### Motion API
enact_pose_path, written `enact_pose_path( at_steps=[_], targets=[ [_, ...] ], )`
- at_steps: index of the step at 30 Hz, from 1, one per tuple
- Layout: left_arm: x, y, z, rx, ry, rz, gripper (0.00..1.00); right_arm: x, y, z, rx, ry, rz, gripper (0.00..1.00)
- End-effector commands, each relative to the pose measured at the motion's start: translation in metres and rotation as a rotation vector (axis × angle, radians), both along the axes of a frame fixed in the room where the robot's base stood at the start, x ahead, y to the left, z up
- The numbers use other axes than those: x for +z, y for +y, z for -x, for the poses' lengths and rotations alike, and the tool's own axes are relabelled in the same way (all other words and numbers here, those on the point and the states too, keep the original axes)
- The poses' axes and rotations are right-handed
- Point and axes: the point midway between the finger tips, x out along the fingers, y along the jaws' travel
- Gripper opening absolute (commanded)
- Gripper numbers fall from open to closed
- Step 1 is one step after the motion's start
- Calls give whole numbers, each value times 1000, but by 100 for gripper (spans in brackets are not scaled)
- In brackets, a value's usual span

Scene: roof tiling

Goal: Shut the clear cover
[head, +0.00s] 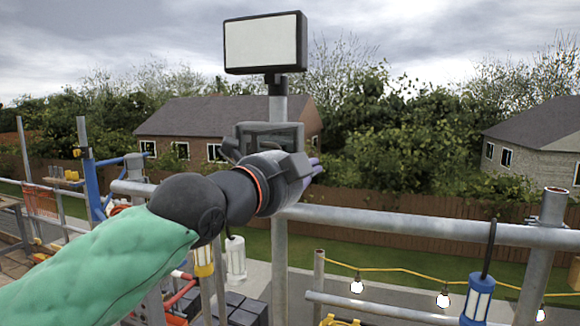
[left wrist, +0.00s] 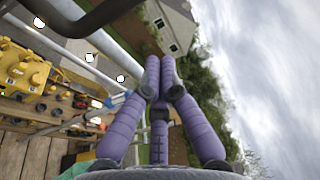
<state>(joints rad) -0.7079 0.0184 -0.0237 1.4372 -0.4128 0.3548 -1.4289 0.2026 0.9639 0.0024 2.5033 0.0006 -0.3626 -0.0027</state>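A grey-framed, see-through panel, seemingly the clear cover (head: 275,134), shows in the head view on the post below a flat lamp or screen. It stands roughly upright, and its lower part is hidden behind my left wrist. I cannot tell how far it is open. My left gripper (head: 316,168) is in front of the post, just below and right of the panel; only bits of its purple fingers show. In the left wrist view my left gripper's fingers (left wrist: 160,78) are drawn together with nothing visible between them. Contact with the cover cannot be seen. My right gripper is not in view.
The flat panel lamp or screen (head: 265,43) tops the post. A scaffold rail (head: 430,226) runs across to the right. A blue hanging lamp (head: 479,299) and a string of bulbs (head: 443,299) hang near it. Yellow items (left wrist: 22,70) lie on planks in the left wrist view.

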Motion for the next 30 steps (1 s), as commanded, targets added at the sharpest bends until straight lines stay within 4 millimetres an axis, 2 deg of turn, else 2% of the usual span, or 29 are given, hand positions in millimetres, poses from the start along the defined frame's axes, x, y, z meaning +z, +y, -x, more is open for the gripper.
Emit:
enact_pose_path(
  at_steps=[6, 12, 30],
  targets=[
    [1, 21, -8, 3, 0, 3, 0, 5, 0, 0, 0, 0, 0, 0],
    [-1, 33, -11, 1, 1, 1, 0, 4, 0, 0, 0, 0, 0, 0],
    [-1, 38, -11, -1, -1, 1, 0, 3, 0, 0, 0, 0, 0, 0]
  ],
)
